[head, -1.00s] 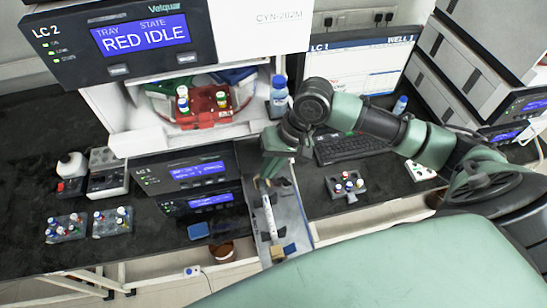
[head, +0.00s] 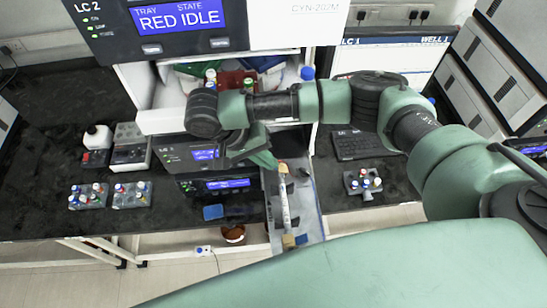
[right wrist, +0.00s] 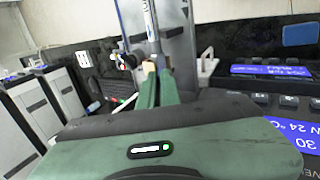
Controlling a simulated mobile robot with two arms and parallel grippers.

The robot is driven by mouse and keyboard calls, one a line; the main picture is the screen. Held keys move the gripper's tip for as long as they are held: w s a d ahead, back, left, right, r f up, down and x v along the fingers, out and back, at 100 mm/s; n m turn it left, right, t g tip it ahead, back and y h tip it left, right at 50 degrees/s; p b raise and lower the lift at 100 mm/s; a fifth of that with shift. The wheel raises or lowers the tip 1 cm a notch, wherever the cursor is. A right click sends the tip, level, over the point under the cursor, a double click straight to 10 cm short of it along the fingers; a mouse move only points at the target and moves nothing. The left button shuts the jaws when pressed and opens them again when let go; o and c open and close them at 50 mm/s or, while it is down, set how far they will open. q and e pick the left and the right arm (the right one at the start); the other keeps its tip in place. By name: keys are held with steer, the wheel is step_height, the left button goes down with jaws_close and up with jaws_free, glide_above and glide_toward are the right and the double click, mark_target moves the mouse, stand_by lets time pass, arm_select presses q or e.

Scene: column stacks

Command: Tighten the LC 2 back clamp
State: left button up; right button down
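The LC 2 unit (head: 165,20) stands at the upper left with its screen reading RED IDLE. Below it, a drawer-like grey tray (head: 307,205) sticks out toward me and holds a slim white column (head: 284,205). A tan clamp piece (head: 289,241) is at the column's near end. My right gripper (head: 272,164) is at the column's far end, where the back clamp is mostly hidden by the gripper and arm. In the right wrist view, its green fingers (right wrist: 156,68) are close together below the column (right wrist: 152,30); contact is unclear. My left gripper is not in view.
Stacked modules with blue screens (head: 228,184) stand left of the tray. Vial racks (head: 132,195) are at the left, and another rack (head: 362,184) is at the right. A keyboard (head: 357,144) lies behind it. A blue sponge-like block (head: 213,212) is near the modules.

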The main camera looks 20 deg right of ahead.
steer(key=shift+w+a+f+g+h, duration=0.1)
steer(key=shift+a+f+g+h, duration=0.15)
steer(key=shift+h, duration=0.45)
steer(key=shift+w+a+f+g+h, duration=0.15)
steer(key=shift+a+h, duration=0.15)
steer(key=shift+h, duration=0.4)
steer(key=shift+s, duration=0.1)
steer(key=shift+s+f, duration=0.1)
steer(key=shift+f, duration=0.1)
steer(key=c, duration=1.6)
jaws_free()
steer(key=shift+b+v, duration=0.7)
steer(key=shift+v, duration=3.25)
